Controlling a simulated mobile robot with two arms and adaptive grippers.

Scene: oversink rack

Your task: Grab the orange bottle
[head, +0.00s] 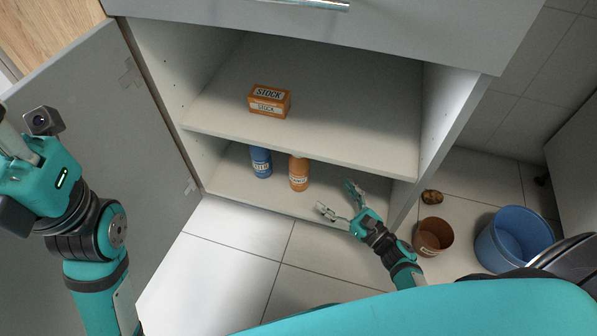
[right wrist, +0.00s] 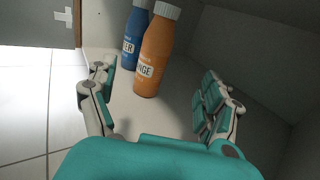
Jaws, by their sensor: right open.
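The orange bottle (head: 299,174) stands upright on the cabinet's bottom shelf in the head view, its top partly hidden by the shelf above. In the right wrist view the orange bottle (right wrist: 153,58) has a white cap and a label, and stands ahead between the lines of my fingers. My right gripper (head: 339,201) is open and empty, to the right of the bottle and apart from it. Its two spread fingers also show in the right wrist view (right wrist: 155,101). My left arm is at the left of the head view; its fingers do not show clearly.
A blue bottle (head: 260,162) stands just left of the orange one. A stock box (head: 269,101) sits on the middle shelf (head: 340,105). The open door (head: 110,130) is at left. A brown pot (head: 433,236), a potato-like item (head: 432,197) and a blue bucket (head: 514,239) stand at right.

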